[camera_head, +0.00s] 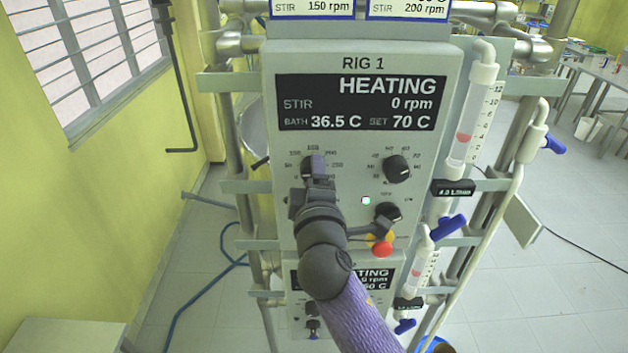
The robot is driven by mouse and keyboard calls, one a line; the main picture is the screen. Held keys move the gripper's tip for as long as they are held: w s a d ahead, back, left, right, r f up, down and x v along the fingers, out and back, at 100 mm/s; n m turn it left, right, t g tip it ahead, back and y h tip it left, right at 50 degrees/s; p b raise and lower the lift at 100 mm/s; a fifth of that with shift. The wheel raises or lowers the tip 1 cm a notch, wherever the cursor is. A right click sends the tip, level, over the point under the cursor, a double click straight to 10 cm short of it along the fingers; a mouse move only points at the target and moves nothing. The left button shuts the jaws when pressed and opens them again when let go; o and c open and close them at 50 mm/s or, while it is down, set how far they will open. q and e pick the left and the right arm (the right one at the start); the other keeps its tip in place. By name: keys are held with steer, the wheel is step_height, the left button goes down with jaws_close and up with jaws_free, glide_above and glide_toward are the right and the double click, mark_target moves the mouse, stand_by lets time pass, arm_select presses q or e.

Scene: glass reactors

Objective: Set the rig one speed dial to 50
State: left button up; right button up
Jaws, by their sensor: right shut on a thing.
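The rig one panel (275,215) faces me, labelled RIG 1. Its display (362,102) reads HEATING, STIR 0 rpm, BATH 36.5 C, SET 70 C. The speed dial (314,161) is the upper left black knob, with a numbered scale around it. My right gripper (317,178) is shut on this dial, its arm rising from below. The gripper hides the dial's lower part, and I cannot read its exact setting. My left gripper is not in view.
A second black dial (397,168) sits to the right on the panel. Below it are a green light (366,200), a black switch knob (387,213) and a red button (382,249). A flow tube (471,120) stands at the panel's right. A second rig panel is below, partly hidden by my arm.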

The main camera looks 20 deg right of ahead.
stand_by(0.3)
steer(key=o, duration=1.3)
steer(key=b+v, duration=0.2)
steer(key=v, duration=0.8)
